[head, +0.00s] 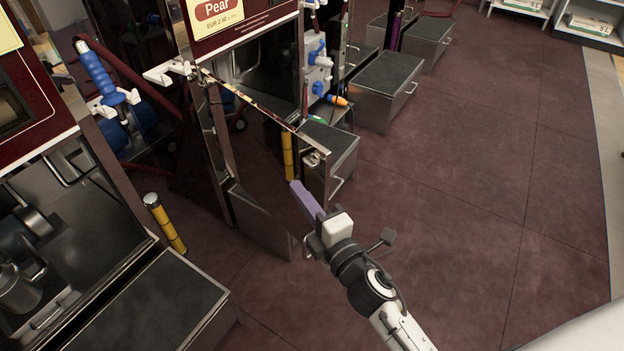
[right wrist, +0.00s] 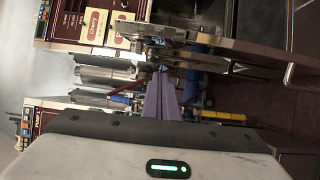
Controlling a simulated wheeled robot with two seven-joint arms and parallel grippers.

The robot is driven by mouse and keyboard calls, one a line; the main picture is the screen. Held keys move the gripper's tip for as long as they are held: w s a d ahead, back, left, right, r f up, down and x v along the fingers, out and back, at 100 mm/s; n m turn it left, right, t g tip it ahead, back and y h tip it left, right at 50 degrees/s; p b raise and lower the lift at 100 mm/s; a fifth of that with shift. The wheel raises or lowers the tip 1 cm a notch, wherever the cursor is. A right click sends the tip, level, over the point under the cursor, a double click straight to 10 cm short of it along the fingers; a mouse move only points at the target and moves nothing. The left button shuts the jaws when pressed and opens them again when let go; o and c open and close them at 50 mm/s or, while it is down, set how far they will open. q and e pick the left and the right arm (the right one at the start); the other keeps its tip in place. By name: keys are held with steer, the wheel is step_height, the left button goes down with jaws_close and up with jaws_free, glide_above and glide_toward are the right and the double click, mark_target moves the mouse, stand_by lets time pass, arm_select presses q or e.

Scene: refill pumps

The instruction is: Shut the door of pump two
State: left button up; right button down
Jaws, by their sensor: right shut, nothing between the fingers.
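The pump labelled Pear (head: 237,14) stands at the upper middle of the head view. A dark, shiny door panel (head: 258,160) stands open below and in front of it, with its thin top edge running down to the right. My right gripper (head: 298,188) has purple fingers, shut and empty, beside the door's free edge. I cannot tell whether they touch it. In the right wrist view the shut fingers (right wrist: 160,76) point toward the pumps, just below a metal edge. My left gripper is not in view.
A grey step box (head: 388,88) with a handle sits at the back, and another dark-topped box (head: 150,305) is at the lower left. The brown tiled floor (head: 480,160) to the right is clear.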

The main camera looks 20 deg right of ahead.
mark_target(313, 180)
steer(key=shift+w+d, duration=1.55)
steer(key=shift+d, duration=0.15)
steer(key=shift+d, duration=0.1)
